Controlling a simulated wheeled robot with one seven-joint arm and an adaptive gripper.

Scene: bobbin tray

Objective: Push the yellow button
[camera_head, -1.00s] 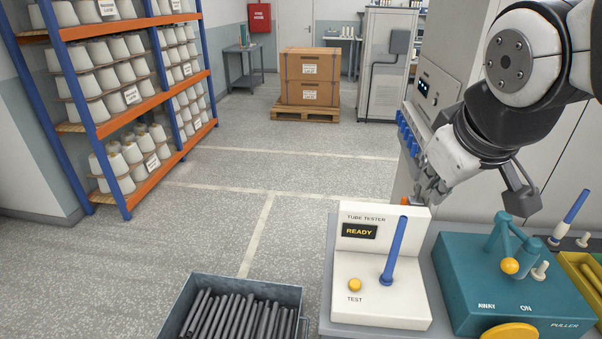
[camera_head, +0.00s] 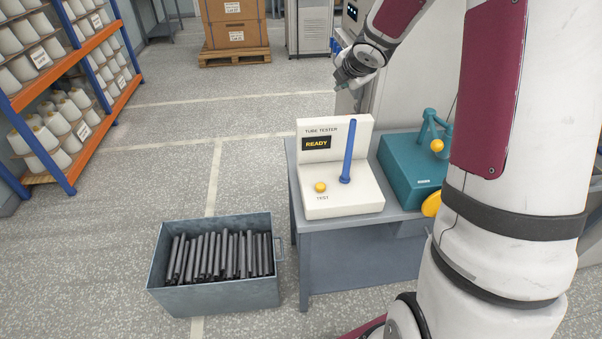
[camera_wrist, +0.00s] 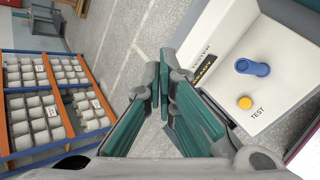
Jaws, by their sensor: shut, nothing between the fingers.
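The yellow button (camera_head: 320,187) is a small round cap on the base of the white tube tester (camera_head: 311,207), above the word TEST. The tester's display reads READY, and a blue tube stands upright on its base, right of the button. In the wrist view the yellow button (camera_wrist: 245,103) lies right of my gripper, clear of the fingers. My gripper (camera_wrist: 162,68) is shut and empty, with teal finger pads. In the head view my gripper (camera_head: 350,78) is above and behind the tester's back panel, apart from the button; its fingertips are hard to make out.
The teal puller box (camera_head: 402,165) with a yellow knob stands right of the tester on the grey table (camera_head: 345,250). A metal bin (camera_head: 217,295) of dark tubes is on the floor at left. An orange-and-blue bobbin rack (camera_head: 100,120) stands farther left. The floor between is open.

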